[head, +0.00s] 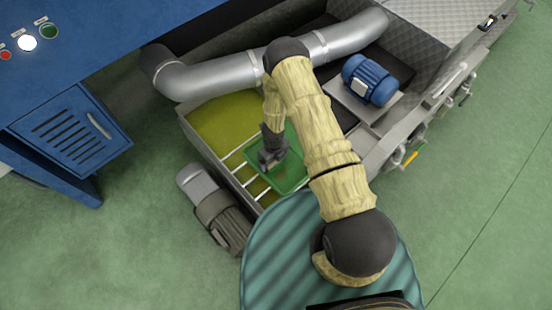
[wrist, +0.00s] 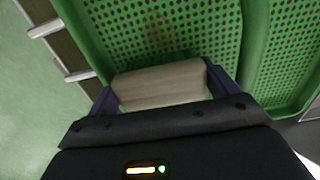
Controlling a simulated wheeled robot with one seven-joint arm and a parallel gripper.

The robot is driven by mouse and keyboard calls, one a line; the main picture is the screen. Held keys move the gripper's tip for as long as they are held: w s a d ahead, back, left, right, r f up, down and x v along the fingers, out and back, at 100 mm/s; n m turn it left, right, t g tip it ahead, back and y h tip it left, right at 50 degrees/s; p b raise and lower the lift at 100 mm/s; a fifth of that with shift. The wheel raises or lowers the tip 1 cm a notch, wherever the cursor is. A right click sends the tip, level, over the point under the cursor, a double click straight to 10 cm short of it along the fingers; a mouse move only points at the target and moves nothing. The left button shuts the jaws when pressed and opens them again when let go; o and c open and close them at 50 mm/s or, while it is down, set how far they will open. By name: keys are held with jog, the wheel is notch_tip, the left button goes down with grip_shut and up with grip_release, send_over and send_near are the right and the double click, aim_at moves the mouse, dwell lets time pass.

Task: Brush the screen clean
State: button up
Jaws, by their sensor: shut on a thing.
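The green perforated screen (head: 293,172) lies on bars over the machine's trough in the head view. It fills much of the wrist view (wrist: 200,30), with raised green rims and a faint brownish smudge near the top middle. My gripper (head: 270,160) is over the screen's left part, pointing down. In the wrist view its dark fingers are shut on a pale wooden block (wrist: 160,84), which looks like the brush's body. The block is in front of the screen. Its underside is hidden, so I cannot tell whether it touches the mesh.
The trough (head: 215,120) holds yellow-green pulp, with pale bars (head: 245,168) across it. A grey pipe (head: 215,78) and a blue motor (head: 369,80) sit behind. A grey-brown motor (head: 215,208) is at the left. A blue cabinet (head: 70,135) stands left; green floor is clear around.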

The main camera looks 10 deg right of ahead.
jog(key=shift+w+a+p, duration=0.4)
jog(key=shift+w+p, duration=0.15)
jog(key=shift+p, duration=0.15)
jog(key=shift+c, duration=0.5)
jog(key=shift+w+f, duration=0.1)
jog(key=shift+w+a+f, duration=0.1)
jog(key=shift+w+a, duration=0.05)
jog(key=shift+a, duration=0.05)
jog(key=shift+c, duration=0.4)
jog(key=shift+w+a, duration=0.5)
jog(key=shift+w, duration=0.2)
jog(key=shift+w+a+b, duration=0.15)
jog(key=shift+w+b, duration=0.15)
jog(key=shift+b, duration=0.05)
jog(key=shift+w+a+b, duration=0.25)
jog(key=shift+w+b, duration=0.1)
jog(key=shift+w, duration=0.05)
jog(key=shift+r, duration=0.2)
